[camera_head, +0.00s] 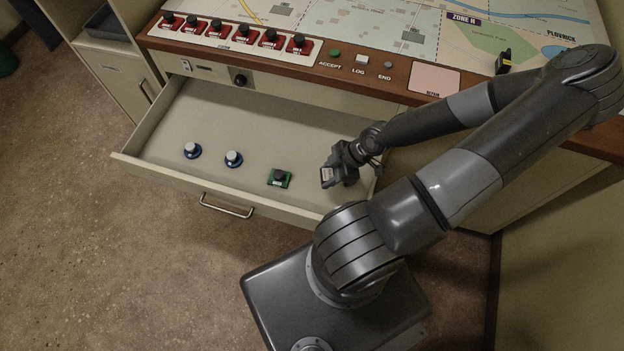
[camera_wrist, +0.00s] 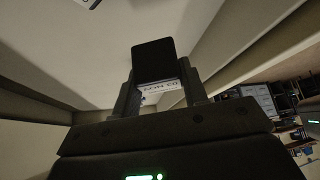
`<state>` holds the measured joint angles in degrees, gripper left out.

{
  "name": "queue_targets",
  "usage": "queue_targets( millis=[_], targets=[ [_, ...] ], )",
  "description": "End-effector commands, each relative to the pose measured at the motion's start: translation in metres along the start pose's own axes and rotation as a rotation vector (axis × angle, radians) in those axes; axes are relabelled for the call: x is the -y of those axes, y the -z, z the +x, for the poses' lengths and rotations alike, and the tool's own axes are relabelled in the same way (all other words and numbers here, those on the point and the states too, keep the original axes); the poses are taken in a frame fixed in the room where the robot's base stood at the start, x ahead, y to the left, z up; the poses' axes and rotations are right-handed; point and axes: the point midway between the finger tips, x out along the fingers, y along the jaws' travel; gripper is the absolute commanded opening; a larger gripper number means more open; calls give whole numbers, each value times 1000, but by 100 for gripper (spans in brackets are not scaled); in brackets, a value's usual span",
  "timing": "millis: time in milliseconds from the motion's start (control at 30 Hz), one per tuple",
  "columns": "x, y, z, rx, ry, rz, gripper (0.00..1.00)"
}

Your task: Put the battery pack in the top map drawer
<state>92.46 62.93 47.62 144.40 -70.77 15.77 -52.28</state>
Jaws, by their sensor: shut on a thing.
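The top map drawer (camera_head: 235,115) is pulled open below the console. My gripper (camera_head: 338,175) is at the drawer's right end, inside its outline. It is shut on the battery pack (camera_head: 327,177), a small dark block with a pale label. In the wrist view the battery pack (camera_wrist: 154,62) sits between the two fingers, above the pale drawer floor (camera_wrist: 60,45). I cannot tell whether it touches the floor.
The console top (camera_head: 345,35) overhangs behind. Bare drawer floor lies behind the pieces. The drawer handle (camera_head: 226,208) faces front.

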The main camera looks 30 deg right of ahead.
Motion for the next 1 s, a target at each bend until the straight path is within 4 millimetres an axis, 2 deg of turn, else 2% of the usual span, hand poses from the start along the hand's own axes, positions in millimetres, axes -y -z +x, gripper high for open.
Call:
queue_targets(
  millis=[400,833,1000],
  targets=[
    [-9,14,32,2,7,-1,13],
    [-16,22,47,1,0,-1,13],
    [-15,19,53,-2,2,1,13]
  ],
)
